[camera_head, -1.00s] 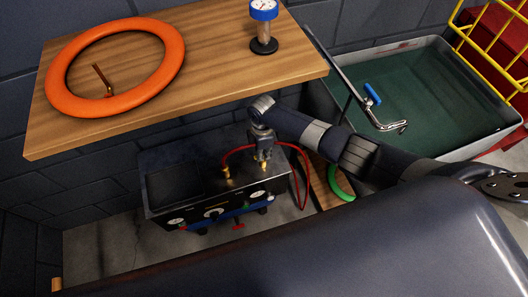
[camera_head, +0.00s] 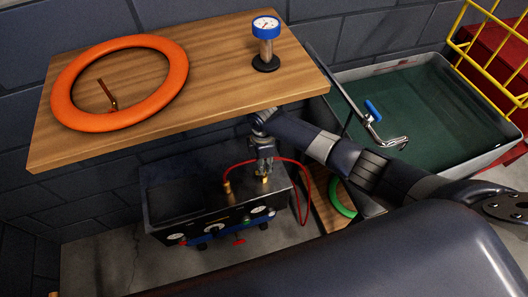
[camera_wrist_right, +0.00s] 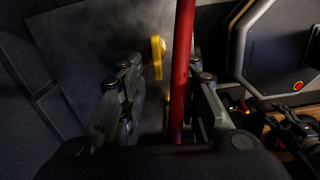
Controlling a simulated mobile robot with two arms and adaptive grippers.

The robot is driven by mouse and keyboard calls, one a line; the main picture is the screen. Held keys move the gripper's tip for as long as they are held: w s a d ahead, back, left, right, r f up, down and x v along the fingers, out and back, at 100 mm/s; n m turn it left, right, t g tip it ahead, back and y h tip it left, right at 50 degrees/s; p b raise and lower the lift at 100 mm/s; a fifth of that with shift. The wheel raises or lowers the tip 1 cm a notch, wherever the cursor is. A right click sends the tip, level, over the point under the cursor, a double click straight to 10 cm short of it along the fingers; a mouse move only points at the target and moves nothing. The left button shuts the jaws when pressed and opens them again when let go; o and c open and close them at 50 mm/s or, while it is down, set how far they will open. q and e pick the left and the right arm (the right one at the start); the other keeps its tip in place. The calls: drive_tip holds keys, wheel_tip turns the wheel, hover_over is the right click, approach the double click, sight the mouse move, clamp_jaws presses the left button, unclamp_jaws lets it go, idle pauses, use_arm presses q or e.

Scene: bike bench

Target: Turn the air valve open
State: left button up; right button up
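The black compressor (camera_head: 185,195) stands on the floor below the wooden bench, with gauges on its front. Two brass fittings stand on its top; the left one (camera_head: 227,187) is clear, and the right one (camera_head: 264,179) is partly hidden by my right gripper (camera_head: 264,166), just above it. In the right wrist view, a yellow lever (camera_wrist_right: 157,56) shows beyond the fingertips; it looks like the air valve's handle. My right gripper (camera_wrist_right: 165,90) is open, with the red hose (camera_wrist_right: 182,70) running through the view between its fingers. I cannot tell if they touch. My left gripper is not in view.
The wooden bench (camera_head: 215,90) overhangs the compressor and holds an orange ring (camera_head: 65,110) and a blue-topped gauge (camera_head: 267,45). A basin of dark green liquid (camera_head: 430,110) stands at right. A green ring (camera_head: 340,200) lies beside the compressor.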

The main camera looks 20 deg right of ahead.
wheel_tip(320, 180, up, 8)
drive_tip(key=shift+s, duration=0.15)
drive_tip(key=shift+f, duration=0.1)
